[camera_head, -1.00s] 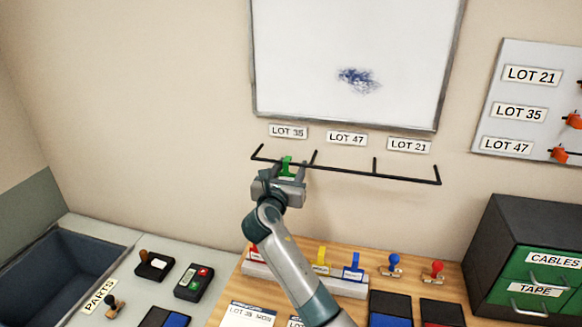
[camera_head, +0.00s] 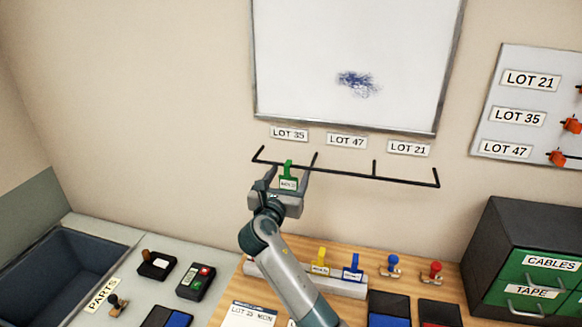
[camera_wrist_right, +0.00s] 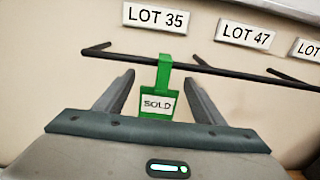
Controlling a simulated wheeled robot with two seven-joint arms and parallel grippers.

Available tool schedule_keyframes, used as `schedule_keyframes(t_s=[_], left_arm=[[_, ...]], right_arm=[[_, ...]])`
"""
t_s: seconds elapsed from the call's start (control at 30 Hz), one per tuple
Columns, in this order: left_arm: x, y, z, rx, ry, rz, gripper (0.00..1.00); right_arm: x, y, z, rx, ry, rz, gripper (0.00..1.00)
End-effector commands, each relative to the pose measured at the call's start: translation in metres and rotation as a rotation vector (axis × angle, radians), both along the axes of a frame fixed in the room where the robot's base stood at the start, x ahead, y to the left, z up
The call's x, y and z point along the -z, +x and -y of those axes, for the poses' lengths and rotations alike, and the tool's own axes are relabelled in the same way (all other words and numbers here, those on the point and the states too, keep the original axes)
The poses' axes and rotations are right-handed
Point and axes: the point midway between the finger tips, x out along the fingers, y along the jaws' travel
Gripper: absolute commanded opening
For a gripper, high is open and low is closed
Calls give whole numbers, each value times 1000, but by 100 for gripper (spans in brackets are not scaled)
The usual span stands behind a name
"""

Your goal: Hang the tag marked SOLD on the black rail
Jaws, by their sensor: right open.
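The green tag marked SOLD (camera_wrist_right: 158,104) hangs by its hook over the black rail (camera_wrist_right: 225,71), in the section under the LOT 35 label. In the head view the tag (camera_head: 288,177) shows on the left part of the rail (camera_head: 345,170). My right gripper (camera_head: 287,177) is open, with one finger on each side of the tag and a gap to both. The wrist view shows the open fingers (camera_wrist_right: 160,92) too, apart from the tag. My left gripper is not in view.
Labels LOT 35 (camera_head: 289,133), LOT 47 (camera_head: 347,140) and LOT 21 (camera_head: 408,148) are above the rail, under a whiteboard (camera_head: 340,50). Below, a yellow tag (camera_head: 320,258) and a blue tag (camera_head: 352,266) stand in a rack. A cabinet (camera_head: 530,225) stands at right.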

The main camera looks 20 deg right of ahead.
Motion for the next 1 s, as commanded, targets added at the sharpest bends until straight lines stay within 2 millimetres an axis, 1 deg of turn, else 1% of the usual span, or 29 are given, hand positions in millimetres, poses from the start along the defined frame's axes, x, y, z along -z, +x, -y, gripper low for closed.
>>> schedule_keyframes(t_s=[0.03,0.17,0.43,0.5,0.6,0.7,0.83,1.0], left_arm=[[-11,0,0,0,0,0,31],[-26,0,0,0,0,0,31],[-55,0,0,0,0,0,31],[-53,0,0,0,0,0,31],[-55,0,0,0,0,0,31],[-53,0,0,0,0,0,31],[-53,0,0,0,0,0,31],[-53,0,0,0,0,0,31]], right_arm=[[-4,-7,-5,-1,0,-2,63],[-5,-27,-19,-2,1,-2,63],[-5,-73,-50,-2,2,-2,63],[0,-84,-58,-2,2,-1,63],[-1,-98,-66,-1,2,-1,63],[0,-108,-74,-1,2,0,63],[0,-117,-79,-1,0,0,63],[0,-120,-81,0,0,1,63]])
